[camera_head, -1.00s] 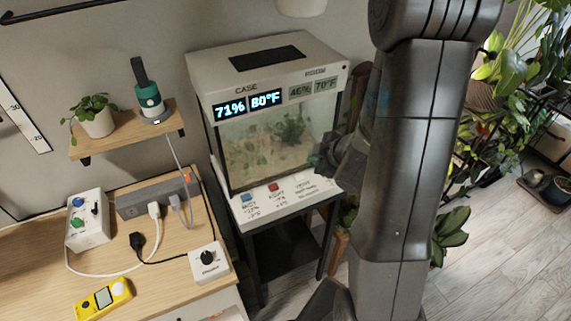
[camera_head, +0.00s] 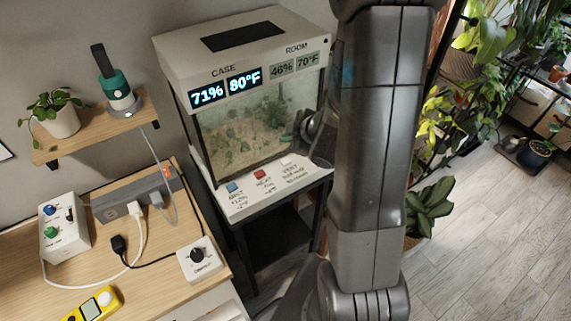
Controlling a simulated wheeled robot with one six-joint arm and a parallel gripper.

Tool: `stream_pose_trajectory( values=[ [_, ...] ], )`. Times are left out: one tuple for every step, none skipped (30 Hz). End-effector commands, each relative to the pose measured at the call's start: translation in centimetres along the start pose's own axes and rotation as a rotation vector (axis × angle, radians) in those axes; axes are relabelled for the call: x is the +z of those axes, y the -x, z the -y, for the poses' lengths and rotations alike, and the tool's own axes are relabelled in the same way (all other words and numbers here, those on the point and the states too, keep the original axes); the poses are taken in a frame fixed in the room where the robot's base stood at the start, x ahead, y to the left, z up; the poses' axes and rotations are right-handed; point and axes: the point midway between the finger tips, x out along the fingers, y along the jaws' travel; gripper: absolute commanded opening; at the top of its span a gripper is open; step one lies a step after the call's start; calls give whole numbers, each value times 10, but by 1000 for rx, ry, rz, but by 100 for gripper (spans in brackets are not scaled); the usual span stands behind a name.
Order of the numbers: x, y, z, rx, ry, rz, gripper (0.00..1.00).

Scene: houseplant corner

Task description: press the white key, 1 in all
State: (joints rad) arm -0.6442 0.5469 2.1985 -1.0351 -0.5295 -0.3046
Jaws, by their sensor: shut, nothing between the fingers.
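The white key (camera_head: 285,162) is a small pale key on the white panel at the foot of the glass case; it is hard to make out against the panel. It sits above the right-hand label, right of the red key (camera_head: 259,174) and the blue key (camera_head: 232,187). My gripper (camera_head: 302,124) is shut and empty. It shows small and dark in front of the right part of the glass, above and right of the white key and apart from it. My arm hides part of it.
The glass case (camera_head: 240,48) shows 71% and 80°F, and 46% and 70°F for the room. A wooden desk (camera_head: 150,262) with a dial box (camera_head: 200,260), a power strip and cables stands at left.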

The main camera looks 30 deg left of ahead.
Motion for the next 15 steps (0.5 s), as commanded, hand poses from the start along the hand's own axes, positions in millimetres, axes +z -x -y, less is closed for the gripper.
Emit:
stream_pose_trajectory(
  values=[
    [6, -9, 6, 0, 0, 0, 0],
    [8, -11, 8, 0, 0, 0, 0],
    [11, -15, 11, 0, 0, 0, 0],
    [13, -18, 13, 0, 0, 0, 0],
    [15, -20, 15, 0, 0, 0, 0],
    [17, -24, 17, 0, 0, 0, 0],
    [19, -26, 19, 0, 0, 0, 0],
    [21, -29, 21, 0, 0, 0, 0],
    [23, -32, 24, 0, 0, 0, 0],
    [25, -35, 25, 0, 0, 0, 0],
    [27, -37, 27, 0, 0, 0, 0],
    [29, -40, 29, 0, 0, 0, 0],
    [30, -41, 30, 0, 0, 0, 0],
    [31, -43, 31, 0, 0, 0, 0],
    [32, -44, 32, 0, 0, 0, 0]
  ],
)
